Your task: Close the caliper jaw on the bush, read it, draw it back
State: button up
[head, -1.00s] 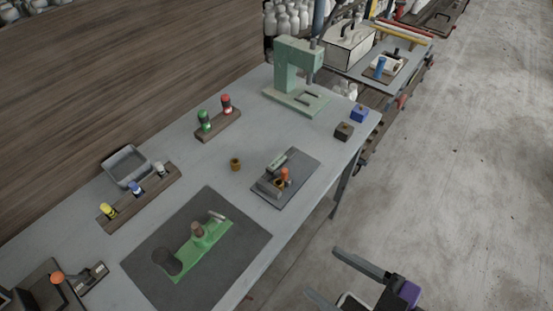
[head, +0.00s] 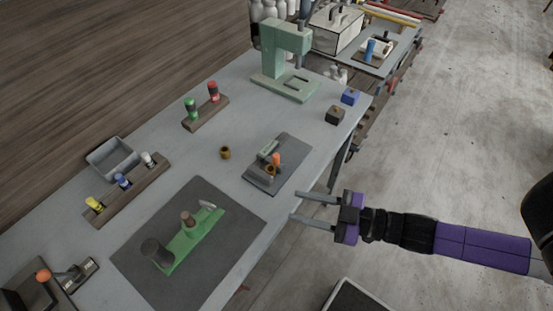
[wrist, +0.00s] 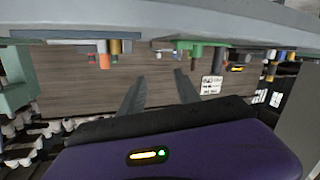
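The caliper (head: 268,150) is a small grey device with an orange knob (head: 276,158), on a dark mat near the table's front edge. A brass-coloured ring, which looks like the bush (head: 270,170), sits at the caliper beside the knob. I cannot tell whether the jaw touches it. A second brass ring (head: 225,153) stands alone on the table to the left. My gripper (head: 296,206) is open and empty, just off the front edge, its fingers pointing toward the table. In the wrist view, which looks upside down, the open fingers (wrist: 159,75) show with nothing between them.
A green fixture (head: 190,240) stands on a large dark mat at the near left. Racks with coloured knobs (head: 130,185) line the back. A green press (head: 285,60) and two small blocks (head: 342,106) are at the far end. Floor (head: 420,150) is clear to the right.

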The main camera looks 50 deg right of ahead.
aim_at(277, 163)
jog(key=shift+t+y, duration=0.4)
jog(key=shift+y, duration=0.1)
jog(key=w+d, duration=0.2)
jog(key=w, duration=0.1)
jog(key=w+d+f, duration=0.1)
jog(key=w+d, duration=0.2)
jog(key=shift+d+f, duration=0.15)
jog(key=shift+d, duration=0.2)
jog(key=shift+m, duration=0.8)
jog(key=d, duration=0.2)
jog(key=w+d, duration=0.1)
jog(key=d, duration=0.2)
jog(key=shift+w, duration=0.15)
jog(key=shift+s+d+f+m, duration=0.15)
jog(key=shift+s+d+m, duration=0.05)
jog(key=shift+s+m, duration=0.1)
jog(key=shift+a+r+t, duration=0.2)
jog(key=shift+t, duration=0.1)
jog(key=shift+w+a, duration=0.15)
jog(key=shift+w, duration=0.1)
jog(key=p+x, duration=0.1)
jog(key=x, duration=0.6)
jog(key=shift+w, duration=0.1)
grip_shut()
